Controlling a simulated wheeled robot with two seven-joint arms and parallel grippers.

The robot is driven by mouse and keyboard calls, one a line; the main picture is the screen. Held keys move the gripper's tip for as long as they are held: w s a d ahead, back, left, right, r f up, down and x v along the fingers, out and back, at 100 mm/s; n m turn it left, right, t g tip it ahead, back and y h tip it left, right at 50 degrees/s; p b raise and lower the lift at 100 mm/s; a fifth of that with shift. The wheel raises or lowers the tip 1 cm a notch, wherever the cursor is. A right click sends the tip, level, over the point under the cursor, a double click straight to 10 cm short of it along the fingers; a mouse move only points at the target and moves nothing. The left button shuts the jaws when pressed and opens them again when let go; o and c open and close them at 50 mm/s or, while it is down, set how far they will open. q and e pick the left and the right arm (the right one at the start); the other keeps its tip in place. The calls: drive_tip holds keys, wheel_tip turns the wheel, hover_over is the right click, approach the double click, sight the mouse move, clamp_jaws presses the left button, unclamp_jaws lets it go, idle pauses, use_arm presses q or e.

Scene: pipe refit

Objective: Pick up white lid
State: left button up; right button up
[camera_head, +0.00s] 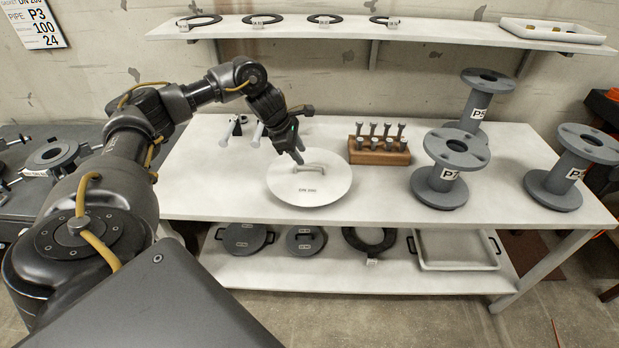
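The white lid (322,188) is a round disc with dark lettering near its front edge and a small handle (310,168) on top. It lies flat on the white table, left of the wooden block. My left gripper (298,157) comes down from above, its fingertips at the left end of the handle. Whether the fingers touch or enclose the handle cannot be told at this size. My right gripper is out of view.
A wooden block (379,156) with several bolts stands right of the lid. Grey flanged pipe pieces (449,170) stand further right. Pale-handled tools (257,134) lie behind the lid to the left. A lower shelf (340,275) holds dark lids, a ring and a tray (457,265).

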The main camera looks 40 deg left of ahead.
sight(309, 164)
use_arm(q)
drive_tip(key=shift+d+p+x, duration=0.15)
drive_tip(key=shift+p+x, duration=0.3)
drive_tip(key=shift+x, duration=0.65)
drive_tip(key=shift+d+p+x, duration=0.1)
drive_tip(key=shift+p+x, duration=0.35)
drive_tip(key=shift+x, duration=0.65)
drive_tip(key=shift+w+f, duration=0.4)
drive_tip(key=shift+f, duration=0.05)
drive_tip(key=shift+r, duration=0.1)
clamp_jaws()
